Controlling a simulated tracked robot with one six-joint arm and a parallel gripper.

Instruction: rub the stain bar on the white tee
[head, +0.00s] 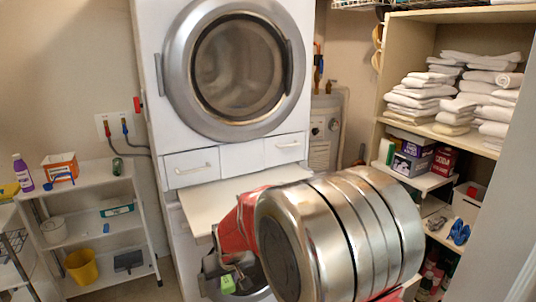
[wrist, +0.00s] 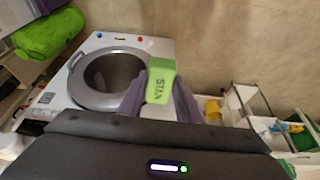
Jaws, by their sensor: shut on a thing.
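The stain bar (wrist: 160,84) is a green block with dark lettering, partly readable as "STAI". My gripper (wrist: 160,102) is shut on it, with a grey finger on each side, and the bar stands up between them in the wrist view. In the head view, my gripper (head: 226,276) is low in the middle with the green bar (head: 228,284) at its tip, below the pull-out board. My arm hides part of this area. I cannot pick out the white tee; folded white cloths (head: 420,92) are stacked on the right shelves.
Two stacked front-loading machines (head: 237,70) stand in the middle, with a pale pull-out board (head: 205,207) between them. A white shelf unit (head: 92,190) with a yellow bucket (head: 82,266) is at left. A wooden shelf (head: 405,40) is at right. A green towel (wrist: 48,33) shows in the wrist view.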

